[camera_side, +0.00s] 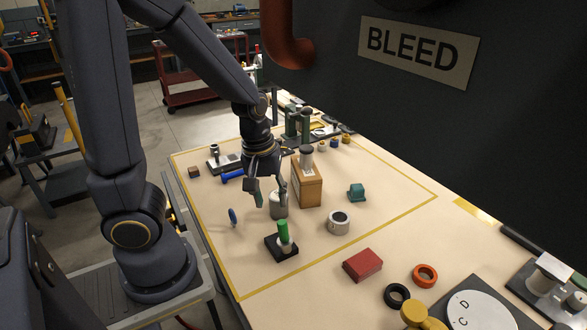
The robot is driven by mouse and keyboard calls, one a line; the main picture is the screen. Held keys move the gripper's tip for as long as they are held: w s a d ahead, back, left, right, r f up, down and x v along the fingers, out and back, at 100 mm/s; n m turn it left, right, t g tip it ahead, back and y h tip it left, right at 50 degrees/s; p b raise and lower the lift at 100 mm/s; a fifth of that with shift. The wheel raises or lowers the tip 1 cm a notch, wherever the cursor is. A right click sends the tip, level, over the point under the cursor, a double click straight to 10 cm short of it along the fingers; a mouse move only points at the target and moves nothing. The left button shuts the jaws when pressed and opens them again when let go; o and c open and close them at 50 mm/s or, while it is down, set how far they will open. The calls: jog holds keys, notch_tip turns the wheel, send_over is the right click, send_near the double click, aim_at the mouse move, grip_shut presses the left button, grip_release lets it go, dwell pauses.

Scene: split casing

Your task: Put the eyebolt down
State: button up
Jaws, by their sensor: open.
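My gripper (270,193) is above the left-middle part of the marked table area, pointing down with its fingers apart. No eyebolt can be made out for certain at this size. A green cylinder (283,232) stands upright on a black square base (281,248) in front of my gripper.
A wooden box (308,187) with a grey cylinder on top stands close right of my gripper. The table (275,285) is clear at front left.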

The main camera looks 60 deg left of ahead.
jog(key=s+d+r+m+t, duration=0.2)
jog(key=d+r+m, duration=0.1)
jog(key=r+m, duration=0.2)
jog(key=s+d+r+m+t, duration=0.2)
jog(key=r+m, duration=0.4)
jog(key=r, duration=0.4)
jog(key=shift+s+d, duration=0.45)
jog(key=shift+s, duration=0.2)
